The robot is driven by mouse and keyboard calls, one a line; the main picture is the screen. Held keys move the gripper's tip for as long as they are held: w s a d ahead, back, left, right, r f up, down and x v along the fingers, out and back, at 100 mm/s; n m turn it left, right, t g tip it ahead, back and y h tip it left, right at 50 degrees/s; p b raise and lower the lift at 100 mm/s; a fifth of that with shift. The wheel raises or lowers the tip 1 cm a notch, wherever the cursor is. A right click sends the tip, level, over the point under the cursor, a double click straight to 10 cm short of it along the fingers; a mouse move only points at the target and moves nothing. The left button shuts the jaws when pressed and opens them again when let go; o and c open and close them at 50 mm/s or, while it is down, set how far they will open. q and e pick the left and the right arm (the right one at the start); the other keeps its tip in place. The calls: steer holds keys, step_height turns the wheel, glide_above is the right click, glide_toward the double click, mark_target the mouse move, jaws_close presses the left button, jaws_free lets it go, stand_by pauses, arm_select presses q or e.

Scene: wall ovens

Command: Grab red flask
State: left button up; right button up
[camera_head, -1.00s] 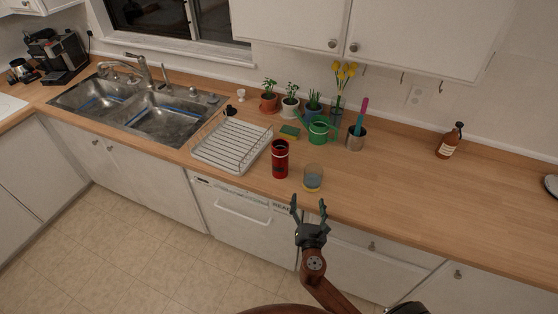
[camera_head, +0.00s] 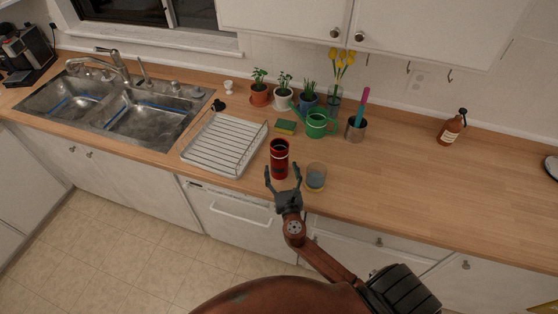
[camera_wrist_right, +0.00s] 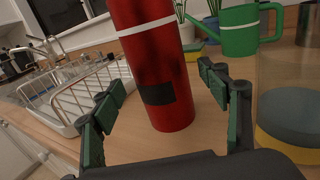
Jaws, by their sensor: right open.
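The red flask (camera_head: 279,160) stands upright on the wooden counter near its front edge, with a white band and a dark patch on its side. My right gripper (camera_head: 283,178) is open and empty at the counter's front edge, just in front of the flask. In the right wrist view the flask (camera_wrist_right: 158,70) stands ahead, between the directions of the two spread fingers (camera_wrist_right: 165,105); its top is cut off. I cannot tell whether the fingertips reach beside it. My left gripper is not in view.
A glass with a blue-and-yellow base (camera_head: 316,178) stands close to the flask's right. A white dish rack (camera_head: 225,147) is at its left. A sponge (camera_head: 286,127), green watering can (camera_head: 317,125) and potted plants stand behind. The counter farther right is mostly clear.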

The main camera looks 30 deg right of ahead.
mark_target(281, 168)
steer(key=x, duration=0.4)
steer(key=shift+w+d, duration=0.1)
steer(key=shift+w, duration=0.1)
steer(key=shift+c, duration=0.3)
steer(key=c, duration=1.6)
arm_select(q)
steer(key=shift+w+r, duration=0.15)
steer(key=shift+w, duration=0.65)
arm_select(e)
steer(key=shift+c, duration=0.4)
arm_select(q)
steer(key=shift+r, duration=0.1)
arm_select(e)
steer(key=shift+r, duration=0.25)
